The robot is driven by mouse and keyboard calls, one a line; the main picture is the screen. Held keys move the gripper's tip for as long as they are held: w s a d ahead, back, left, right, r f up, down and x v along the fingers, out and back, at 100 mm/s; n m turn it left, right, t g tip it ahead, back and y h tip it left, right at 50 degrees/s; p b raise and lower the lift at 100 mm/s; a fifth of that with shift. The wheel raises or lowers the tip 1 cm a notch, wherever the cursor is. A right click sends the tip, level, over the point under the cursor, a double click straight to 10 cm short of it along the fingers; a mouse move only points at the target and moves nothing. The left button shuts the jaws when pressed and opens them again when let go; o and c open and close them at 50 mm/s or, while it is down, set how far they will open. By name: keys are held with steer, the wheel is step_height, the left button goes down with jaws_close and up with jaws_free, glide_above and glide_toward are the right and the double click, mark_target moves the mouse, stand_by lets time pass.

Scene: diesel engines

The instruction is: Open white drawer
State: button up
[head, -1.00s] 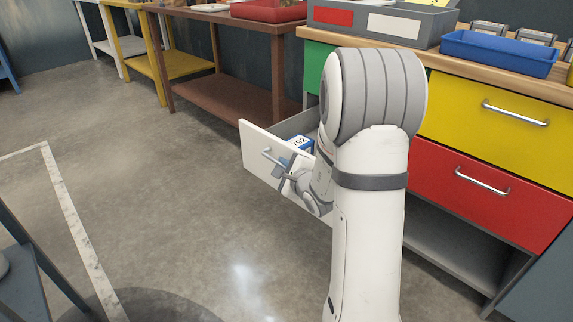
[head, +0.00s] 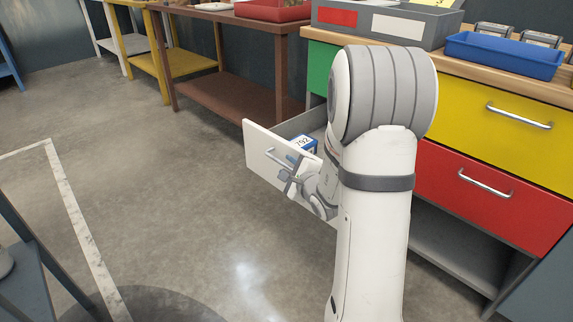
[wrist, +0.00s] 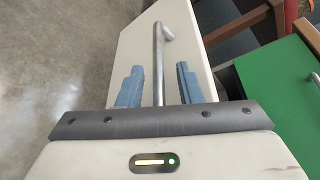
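The white drawer (head: 258,142) stands pulled out from the workbench in the head view, with its inside showing. Its metal bar handle (head: 277,158) is on the white front. In the wrist view the handle (wrist: 158,62) runs between the fingers over the white drawer front (wrist: 137,48). My gripper (wrist: 159,87) is open, its two blue fingers apart on either side of the bar with a visible gap to each. In the head view my gripper (head: 293,172) is at the drawer front, partly hidden by my arm.
A blue-and-white box marked 792 (head: 304,145) lies in the drawer. A green drawer (head: 318,68) is above it; yellow (head: 490,110) and red (head: 465,185) drawers are shut at right. Open floor lies in front; a dark blue table (head: 30,270) stands at lower left.

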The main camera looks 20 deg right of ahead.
steer(key=p+v, duration=0.1)
steer(key=v, duration=0.5)
steer(key=shift+r, duration=0.1)
steer(key=s+a+r+n+g+y+p, duration=0.2)
steer(key=a+r+n+y+p, duration=0.25)
steer(key=a+r, duration=0.25)
steer(key=s+a+r+n+g+y+p, duration=0.2)
steer(key=a+r+n+y+p, duration=0.1)
steer(key=a+r+p, duration=0.4)
steer(key=s+a+r+n+g+y+p, duration=0.1)
steer(key=s+a+r+n+g+p, duration=0.7)
steer(key=r+p, duration=0.25)
steer(key=s+d+r+n+h+p, duration=0.4)
steer(key=s+d+r+h+p, duration=0.1)
steer(key=r+p, duration=0.3)
steer(key=s+d+r+n+g+h+p, duration=0.1)
steer(key=s+d+r+n+h+p, duration=0.3)
steer(key=r+p, duration=0.4)
step_height(320, 180, up, 3)
steer(key=shift+s+d+r+h, duration=0.15)
steer(key=shift+s+d+h, duration=0.3)
steer(key=shift+s+d, duration=0.3)
